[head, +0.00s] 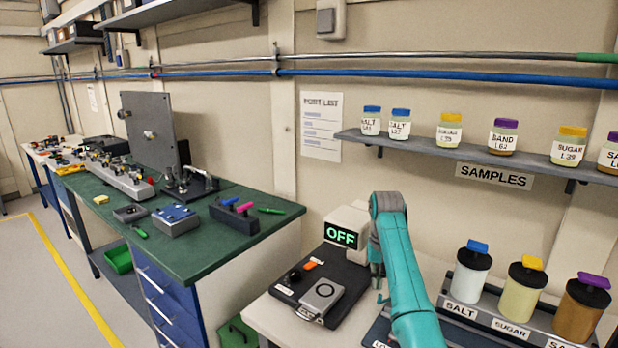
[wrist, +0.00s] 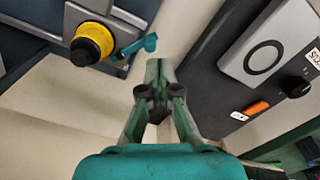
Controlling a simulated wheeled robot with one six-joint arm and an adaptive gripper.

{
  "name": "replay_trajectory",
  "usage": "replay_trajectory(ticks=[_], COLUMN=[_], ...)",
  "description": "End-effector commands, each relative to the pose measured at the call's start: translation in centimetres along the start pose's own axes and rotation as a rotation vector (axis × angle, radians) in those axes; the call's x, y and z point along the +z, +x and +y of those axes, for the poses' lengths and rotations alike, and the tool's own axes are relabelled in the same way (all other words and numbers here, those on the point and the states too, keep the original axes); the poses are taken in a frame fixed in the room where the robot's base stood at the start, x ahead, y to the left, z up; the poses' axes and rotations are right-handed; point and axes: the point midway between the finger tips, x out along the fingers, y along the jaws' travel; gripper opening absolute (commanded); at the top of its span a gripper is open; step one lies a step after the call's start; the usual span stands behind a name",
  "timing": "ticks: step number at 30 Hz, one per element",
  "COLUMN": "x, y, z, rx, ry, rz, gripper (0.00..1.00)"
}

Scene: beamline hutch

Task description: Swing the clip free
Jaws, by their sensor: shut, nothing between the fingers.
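A small teal clip (wrist: 137,47) shows in the wrist view, beside a yellow and black round knob (wrist: 92,43) at the edge of a dark device. Its narrow end is close to the knob; I cannot tell whether it touches. My gripper (wrist: 159,68) is shut and empty, its fingertips just right of and below the clip in that view, apart from it in the picture. In the head view my arm covers most of this area, and I cannot make out the clip there.
A black case (head: 317,284) with a silver block, black knob and orange switch lies left of my arm, by a display (head: 341,235) reading OFF. Labelled jars (head: 467,277) stand in a rack at right. A sample shelf (head: 440,146) hangs above. A pale bench gap separates the devices.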

Motion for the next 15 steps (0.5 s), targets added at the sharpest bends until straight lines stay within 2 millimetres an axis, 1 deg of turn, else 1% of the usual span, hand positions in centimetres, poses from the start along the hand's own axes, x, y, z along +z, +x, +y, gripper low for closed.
replay_trajectory(ticks=[15], x=[0.01], y=[0.41], z=[0.00], rx=[0.000], ry=[0.000], rz=[-0.001], gripper=[0.00])
